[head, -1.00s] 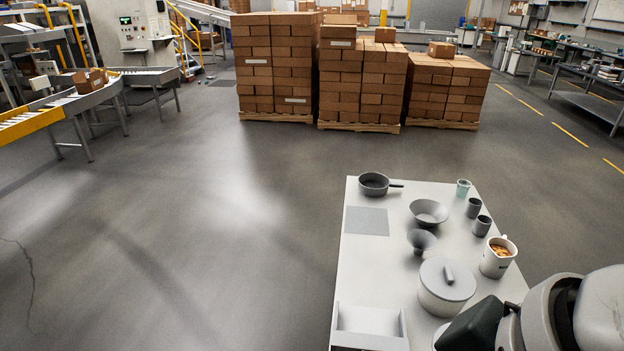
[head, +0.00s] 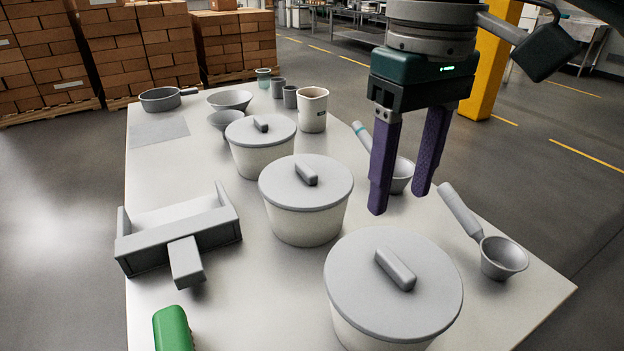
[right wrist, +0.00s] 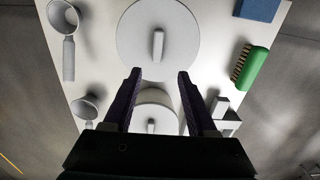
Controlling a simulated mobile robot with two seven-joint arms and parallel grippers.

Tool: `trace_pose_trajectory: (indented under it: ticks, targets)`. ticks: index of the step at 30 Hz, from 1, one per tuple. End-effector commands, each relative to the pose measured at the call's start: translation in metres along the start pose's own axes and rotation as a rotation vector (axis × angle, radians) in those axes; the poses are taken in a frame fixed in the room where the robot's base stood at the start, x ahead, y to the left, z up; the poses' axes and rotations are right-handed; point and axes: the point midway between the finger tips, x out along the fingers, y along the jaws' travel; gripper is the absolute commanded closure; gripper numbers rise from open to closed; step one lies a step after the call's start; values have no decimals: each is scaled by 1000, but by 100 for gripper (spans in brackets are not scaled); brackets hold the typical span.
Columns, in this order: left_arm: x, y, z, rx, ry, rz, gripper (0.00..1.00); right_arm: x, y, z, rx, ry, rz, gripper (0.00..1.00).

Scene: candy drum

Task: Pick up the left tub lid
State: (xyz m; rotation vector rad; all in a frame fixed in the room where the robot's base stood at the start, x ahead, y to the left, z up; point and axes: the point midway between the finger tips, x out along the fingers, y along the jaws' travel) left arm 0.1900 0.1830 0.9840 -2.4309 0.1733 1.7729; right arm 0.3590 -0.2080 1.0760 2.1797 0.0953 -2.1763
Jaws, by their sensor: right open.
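Three pale round tubs with flat grey lids and bar handles stand in a slanting row on the table in the head view. The leftmost lid (head: 282,133) is on the farthest tub; the middle lid (head: 280,183) and the nearest lid (head: 425,270) are also on their tubs. My right gripper (head: 397,202) is open and empty, its purple fingers pointing down, above and right of the middle tub. In the right wrist view a large lid (right wrist: 180,55) lies beyond the fingertips, and another lidded tub (right wrist: 155,97) shows between the fingers. My left gripper is out of view.
A grey open scoop (head: 180,235) and a green brush (head: 172,330) lie on the left of the white table (head: 250,310). Two ladles, including the nearer one (head: 502,257), lie on the right. A white mug (head: 312,108), bowls, cups and a pan (head: 160,100) stand farther back.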

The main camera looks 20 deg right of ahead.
Motion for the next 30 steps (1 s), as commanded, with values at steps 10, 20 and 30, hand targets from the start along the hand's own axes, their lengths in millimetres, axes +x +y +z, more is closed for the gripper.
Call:
trace_pose_trajectory:
  ticks: [10, 20, 30]
  targets:
    - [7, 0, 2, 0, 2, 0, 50, 44, 3, 0, 10, -5, 2, 43]
    - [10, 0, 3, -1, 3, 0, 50, 89, 6, 2, 9, -5, 3, 43]
    - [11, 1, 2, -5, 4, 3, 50, 98, 6, 1, 7, -1, 3, 43]
